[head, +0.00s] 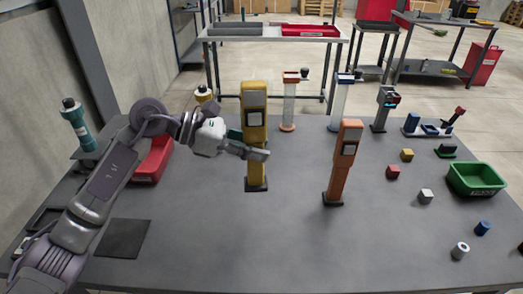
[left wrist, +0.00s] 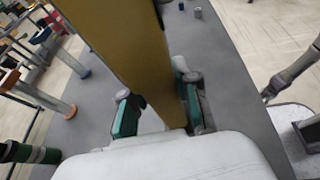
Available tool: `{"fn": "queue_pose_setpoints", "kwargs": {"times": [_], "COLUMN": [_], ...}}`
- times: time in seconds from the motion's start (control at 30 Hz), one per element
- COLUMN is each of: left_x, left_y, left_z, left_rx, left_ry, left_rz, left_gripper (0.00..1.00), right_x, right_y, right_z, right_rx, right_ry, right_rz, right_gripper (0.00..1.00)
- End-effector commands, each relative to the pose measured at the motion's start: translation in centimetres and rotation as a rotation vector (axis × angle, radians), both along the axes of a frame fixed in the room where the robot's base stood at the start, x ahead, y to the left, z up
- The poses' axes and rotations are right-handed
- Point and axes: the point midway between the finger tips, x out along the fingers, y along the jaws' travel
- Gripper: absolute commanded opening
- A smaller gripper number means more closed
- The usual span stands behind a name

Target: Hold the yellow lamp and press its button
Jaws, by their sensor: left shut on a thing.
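The yellow lamp (head: 254,100) stands upright on a dark base on the grey table, left of centre. A pale square panel shows on its front; I cannot tell whether this is the button. My left gripper (head: 258,153) is at the post just below the panel. In the left wrist view the yellow post (left wrist: 125,45) runs between the two fingers of the left gripper (left wrist: 160,114), which are shut on it. A grey arm, apparently my right one, shows at the right edge of that view; its gripper is too small to read.
An orange post (head: 342,165) stands to the right of the yellow lamp. A red bin (head: 152,160) lies behind my left arm. Small blocks and a green bin (head: 478,180) are on the right. The table's front middle is clear.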

Motion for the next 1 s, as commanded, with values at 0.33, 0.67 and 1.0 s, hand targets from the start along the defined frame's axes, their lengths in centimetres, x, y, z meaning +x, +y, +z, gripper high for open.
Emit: {"fn": "queue_pose_setpoints", "kwargs": {"times": [0.33,0.67,1.0], "left_x": [0.8,1.4,1.4], "left_y": [1.6,2.8,2.8], "left_z": [0.0,0.1,0.0], "left_rx": [0.000,-0.002,-0.002], "left_ry": [-0.001,-0.001,0.000], "left_rz": [0.002,0.001,0.000], "left_gripper": [0.00,0.00,0.00], "right_x": [0.0,0.0,0.0], "right_y": [0.0,-0.1,-0.5], "right_z": [-0.7,-1.1,-1.2], "right_rx": [0.000,-0.001,-0.006], "right_ry": [0.000,0.000,0.000], "right_rz": [0.000,0.000,0.001], "right_gripper": [0.40,0.40,0.40]}}
